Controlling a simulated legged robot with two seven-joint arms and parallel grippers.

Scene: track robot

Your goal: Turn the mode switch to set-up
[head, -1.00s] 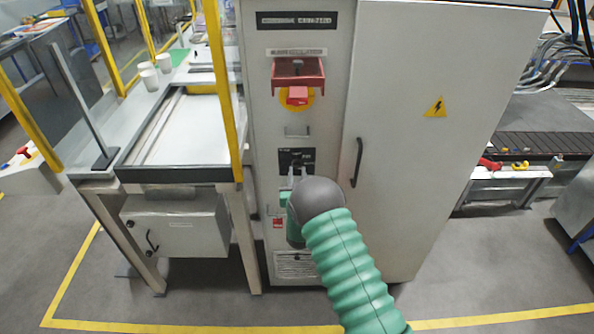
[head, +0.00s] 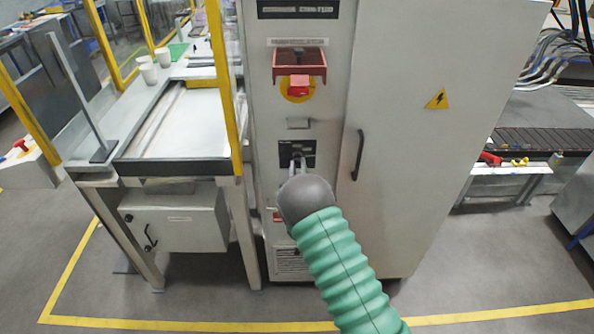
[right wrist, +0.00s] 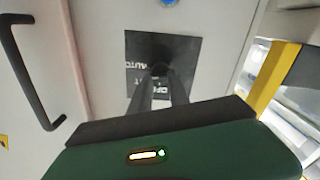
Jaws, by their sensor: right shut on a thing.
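The mode switch is a dark knob (right wrist: 160,66) on a black plate (head: 288,147) on the front of the grey control cabinet. In the right wrist view the plate (right wrist: 190,52) bears pale lettering, upside down, that seems to read AUTO at one side and OFF nearer the fingers. My right gripper (head: 298,163) reaches the plate from below; in the right wrist view its two fingers (right wrist: 159,84) are shut on the knob. The fingers hide part of the knob, so I cannot tell its exact setting. My left gripper is not in view.
Above the switch are a small grey part (head: 298,123) and a red shrouded switch (head: 299,65) with yellow backing. A black door handle (head: 357,155) stands to the right. A yellow post (head: 224,85) and a table (head: 185,125) stand to the left.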

